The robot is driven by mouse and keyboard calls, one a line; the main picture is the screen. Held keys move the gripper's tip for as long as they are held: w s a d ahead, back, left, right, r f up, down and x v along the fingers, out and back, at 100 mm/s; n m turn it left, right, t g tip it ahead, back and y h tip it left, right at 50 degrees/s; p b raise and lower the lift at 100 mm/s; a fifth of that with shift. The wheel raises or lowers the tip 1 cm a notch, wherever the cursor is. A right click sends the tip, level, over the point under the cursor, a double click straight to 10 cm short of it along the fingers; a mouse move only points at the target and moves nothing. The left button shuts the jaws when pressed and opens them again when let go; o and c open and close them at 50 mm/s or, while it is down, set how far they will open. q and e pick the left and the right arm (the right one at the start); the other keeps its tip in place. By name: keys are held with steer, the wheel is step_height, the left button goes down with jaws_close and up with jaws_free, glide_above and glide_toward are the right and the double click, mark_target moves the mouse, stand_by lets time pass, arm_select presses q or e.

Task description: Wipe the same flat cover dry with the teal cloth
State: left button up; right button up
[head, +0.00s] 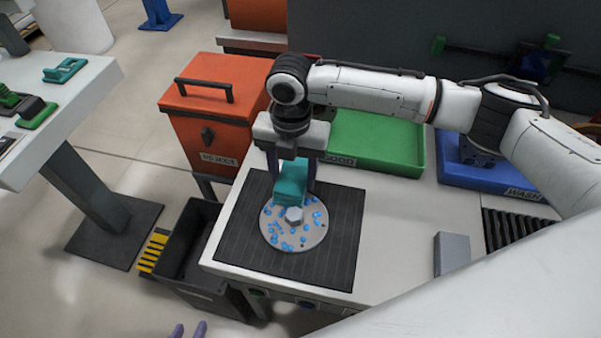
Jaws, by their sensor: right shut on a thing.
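The flat cover (272,236) is a round grey disc with a hexagonal boss in its middle. It lies flat on a dark ribbed mat (336,233), with many blue water drops on its top. My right gripper (291,186) points down over the cover's far edge, shut on the folded teal cloth (290,183). The cloth is at the far edge, close behind the boss; I cannot tell whether it touches the cover. Of my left gripper (188,330), only two purple fingertips show at the bottom edge, apart with nothing seen between them.
An orange reject bin (214,105) stands behind left, a green GOOD tray (374,148) behind, and a blue WASH tray (480,178) behind right. A grey block (452,252) and black rack (513,228) are at right. A dark open bin (192,240) stands left of the table.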

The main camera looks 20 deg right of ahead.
mark_target(315, 192)
steer(key=shift+s+d+r+p, duration=0.1)
steer(key=shift+s+d+p, duration=0.25)
steer(key=shift+d+p, duration=0.25)
steer(key=shift+s+d, duration=0.25)
steer(key=shift+d, duration=0.05)
steer(key=shift+s+d+f, duration=0.25)
steer(key=shift+s+d, duration=0.15)
steer(key=shift+d, duration=0.1)
steer(key=shift+s+d+f, duration=0.2)
steer(key=shift+s+d, duration=0.15)
steer(key=shift+d, duration=0.15)
step_height(315, 192, up, 6)
steer(key=shift+w+r, duration=0.15)
steer(key=shift+a, duration=0.1)
